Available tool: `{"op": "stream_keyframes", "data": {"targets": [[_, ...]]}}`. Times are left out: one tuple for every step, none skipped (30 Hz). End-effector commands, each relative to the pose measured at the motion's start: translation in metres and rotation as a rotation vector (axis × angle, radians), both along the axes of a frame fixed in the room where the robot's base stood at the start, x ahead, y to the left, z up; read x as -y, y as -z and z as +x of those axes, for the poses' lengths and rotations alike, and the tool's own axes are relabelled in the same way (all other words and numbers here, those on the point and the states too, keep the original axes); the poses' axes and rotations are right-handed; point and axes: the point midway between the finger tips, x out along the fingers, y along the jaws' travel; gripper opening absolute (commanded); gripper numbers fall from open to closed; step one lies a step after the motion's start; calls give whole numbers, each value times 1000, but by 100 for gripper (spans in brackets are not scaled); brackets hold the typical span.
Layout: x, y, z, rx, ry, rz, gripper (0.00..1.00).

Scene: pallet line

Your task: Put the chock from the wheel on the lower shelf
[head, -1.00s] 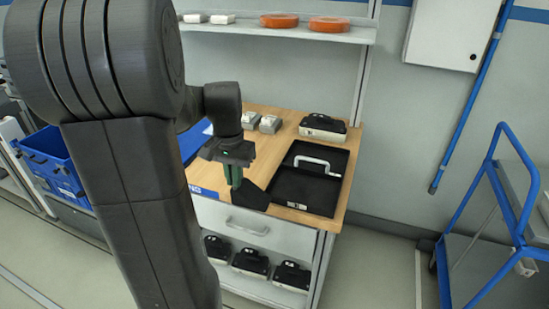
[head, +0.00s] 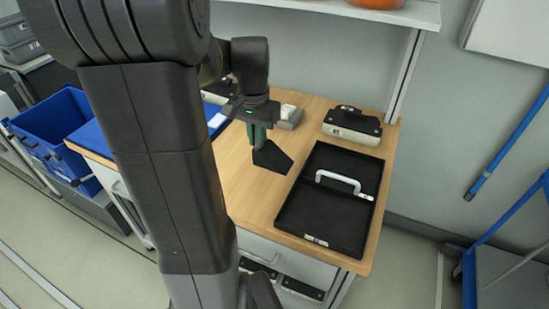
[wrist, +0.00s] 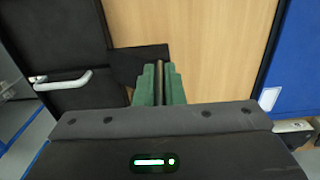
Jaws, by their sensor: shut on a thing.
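My gripper (head: 259,136) is shut on the chock (head: 273,158), a black wedge, and holds it over the wooden bench top. The chock hangs below the green fingers; whether it touches the wood I cannot tell. In the wrist view the chock (wrist: 135,63) shows beyond the fingertips of my gripper (wrist: 160,82). The space under the bench drawer, with black units (head: 303,289), shows only partly at the bottom, behind my arm; the lower shelf's surface is mostly hidden.
A black tray (head: 290,222) with a white handle lies right of the chock on the bench top (head: 240,185). A black-and-white device (head: 352,125) stands behind it. A blue crate (head: 62,120) is at left. A blue-framed trolley (head: 500,262) is at right.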

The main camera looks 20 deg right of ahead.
Motion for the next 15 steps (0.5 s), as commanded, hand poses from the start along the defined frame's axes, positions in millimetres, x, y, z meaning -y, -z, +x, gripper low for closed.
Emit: {"op": "stream_keyframes", "data": {"targets": [[0,11,-1,-5,0,2,0],[0,16,-1,-5,0,2,0],[0,24,-1,-5,0,2,0],[0,28,-1,-5,0,1,0],[0,31,0,-3,0,1,0],[0,35,0,-3,0,0,0],[0,37,0,-2,0,1,0],[0,40,0,-2,0,1,0],[0,44,0,-3,0,1,0],[0,48,-1,-4,0,2,0],[0,52,0,-3,0,1,0],[0,58,-1,-4,0,2,0],[0,63,-1,-4,0,2,0],[0,67,-1,-5,0,1,0],[0,71,0,-3,0,1,0]]}}
